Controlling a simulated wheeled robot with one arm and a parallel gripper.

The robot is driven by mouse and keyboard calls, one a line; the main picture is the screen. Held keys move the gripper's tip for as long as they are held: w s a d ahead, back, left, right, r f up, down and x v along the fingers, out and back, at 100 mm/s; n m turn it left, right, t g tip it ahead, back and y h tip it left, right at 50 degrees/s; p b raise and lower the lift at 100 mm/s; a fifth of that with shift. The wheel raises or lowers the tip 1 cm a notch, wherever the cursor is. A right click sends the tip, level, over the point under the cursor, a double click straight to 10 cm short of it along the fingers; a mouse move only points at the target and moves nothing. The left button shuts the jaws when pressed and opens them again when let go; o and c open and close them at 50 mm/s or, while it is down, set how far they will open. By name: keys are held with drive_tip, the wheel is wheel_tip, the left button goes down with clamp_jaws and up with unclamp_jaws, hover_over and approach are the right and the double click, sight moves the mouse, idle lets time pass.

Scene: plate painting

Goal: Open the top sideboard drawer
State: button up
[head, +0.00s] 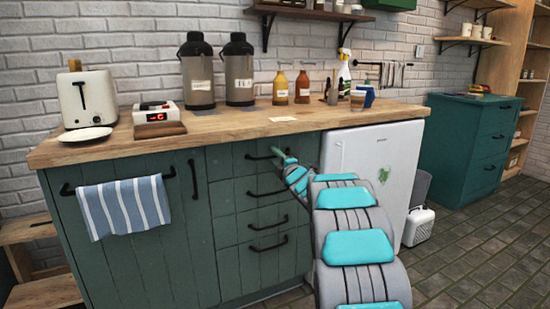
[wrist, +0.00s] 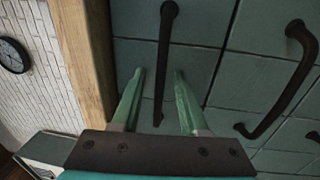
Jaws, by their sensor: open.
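The dark green sideboard (head: 232,220) stands under a wooden counter, with a column of drawers that all look shut. The top drawer (head: 231,160) has a dark bar handle (head: 258,157). My gripper (head: 279,154) is at the right part of this handle, just under the counter edge. In the wrist view, my gripper (wrist: 159,72) is open, its two green fingers on either side of the dark handle (wrist: 163,60). The fingers look apart from the bar; their depth relative to it is hard to tell. My arm hides part of the drawers' right side.
Lower drawer handles (head: 268,222) project below. A striped towel (head: 123,206) hangs on the left door's handle. A white fridge (head: 372,155) stands right of the drawers. Bottles and a toaster (head: 88,97) stand on the counter (head: 230,124).

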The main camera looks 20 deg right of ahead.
clamp_jaws()
idle(1.3)
